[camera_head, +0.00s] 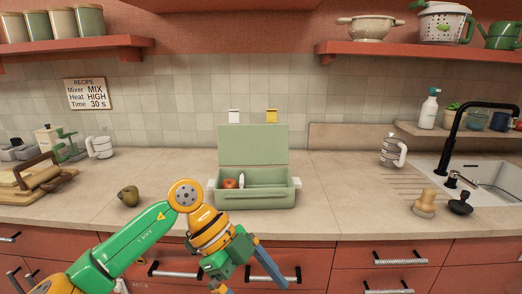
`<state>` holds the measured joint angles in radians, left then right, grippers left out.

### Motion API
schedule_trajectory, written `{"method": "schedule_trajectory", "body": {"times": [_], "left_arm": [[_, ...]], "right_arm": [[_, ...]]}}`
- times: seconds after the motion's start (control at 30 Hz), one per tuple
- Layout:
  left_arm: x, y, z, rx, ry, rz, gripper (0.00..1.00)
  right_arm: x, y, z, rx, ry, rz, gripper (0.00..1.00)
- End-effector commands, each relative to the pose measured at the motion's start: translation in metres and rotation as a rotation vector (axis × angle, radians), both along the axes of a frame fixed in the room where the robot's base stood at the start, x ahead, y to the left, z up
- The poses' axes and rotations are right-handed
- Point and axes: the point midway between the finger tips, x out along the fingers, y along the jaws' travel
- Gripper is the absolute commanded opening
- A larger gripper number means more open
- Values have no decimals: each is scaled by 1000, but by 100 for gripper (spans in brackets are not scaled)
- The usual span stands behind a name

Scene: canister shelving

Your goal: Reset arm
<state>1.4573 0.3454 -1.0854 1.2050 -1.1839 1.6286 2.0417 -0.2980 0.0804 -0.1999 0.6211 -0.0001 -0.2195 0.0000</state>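My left arm comes in from the lower left, green and orange, and bends in front of the counter's front edge. My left gripper (252,280) points down and to the right before the red drawers. Its two blue fingers are spread apart with nothing seen between them; the lower finger's end is cut off by the frame's bottom edge. My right gripper is not in view.
An open green box (256,202) holding a red item (230,183) stands on the counter (330,200) just behind my arm. A brown-green fruit (128,196) lies to the left. A wooden stamp-like object (425,203) and a black one (460,203) stand right, near the sink (490,172).

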Motion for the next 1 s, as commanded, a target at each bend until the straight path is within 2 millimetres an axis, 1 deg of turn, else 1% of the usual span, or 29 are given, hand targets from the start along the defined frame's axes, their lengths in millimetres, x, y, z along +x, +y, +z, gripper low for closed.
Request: {"method": "schedule_trajectory", "body": {"times": [0.03, 0.1, 0.17, 0.2, 0.23, 0.27, 0.3, 0.37, 0.4, 0.47, 0.5, 0.53, 0.57, 0.6, 0.67, 0.7, 0.77, 0.8, 0.87, 0.9, 0.97, 1.0], "left_arm": [[0, -18, -4, -138, 33, -9, 100], [6, -41, -2, -368, 55, 11, 100], [19, -56, -2, -575, 61, 80, 100], [34, -62, -4, -713, 57, 163, 100], [48, -63, -9, -813, 50, 252, 100], [66, -60, -19, -902, 34, 368, 100], [88, -49, -40, -982, 8, 539, 100], [114, -27, -79, -1018, -34, 777, 100], [124, -10, -108, -1002, -59, 920, 100], [130, 15, -155, -943, -83, 1105, 100], [128, 31, -186, -885, -94, 1214, 100], [125, 43, -210, -835, -100, 1288, 100], [119, 55, -233, -780, -102, 1356, 100], [108, 70, -263, -700, -102, 1439, 100], [86, 91, -307, -572, -94, 1542, 100], [68, 104, -334, -481, -84, 1600, 100], [35, 122, -373, -342, -59, 1673, 100], [11, 133, -396, -245, -40, 1711, 100], [-29, 149, -428, -99, -3, 1755, 100], [-58, 158, -447, -4, 26, 1776, 100], [-104, 169, -471, 140, 76, 1794, 100], [-134, 176, -484, 231, 113, 1799, 100]], "right_arm": [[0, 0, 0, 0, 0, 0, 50], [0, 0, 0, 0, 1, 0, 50], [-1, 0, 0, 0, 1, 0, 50], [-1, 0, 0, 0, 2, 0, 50], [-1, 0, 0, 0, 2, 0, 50], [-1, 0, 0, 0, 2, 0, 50], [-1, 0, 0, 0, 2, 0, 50], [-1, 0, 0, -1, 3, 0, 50], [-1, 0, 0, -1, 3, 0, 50], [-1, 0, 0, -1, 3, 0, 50], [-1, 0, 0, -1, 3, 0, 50], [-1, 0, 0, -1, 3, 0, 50], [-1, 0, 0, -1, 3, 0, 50], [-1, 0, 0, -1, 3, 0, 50], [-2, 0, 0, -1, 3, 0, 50], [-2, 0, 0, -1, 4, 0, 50], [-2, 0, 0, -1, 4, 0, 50], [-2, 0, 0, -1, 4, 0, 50], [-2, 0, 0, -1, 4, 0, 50], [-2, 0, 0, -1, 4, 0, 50], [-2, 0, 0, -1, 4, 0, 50], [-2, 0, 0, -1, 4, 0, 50]]}}
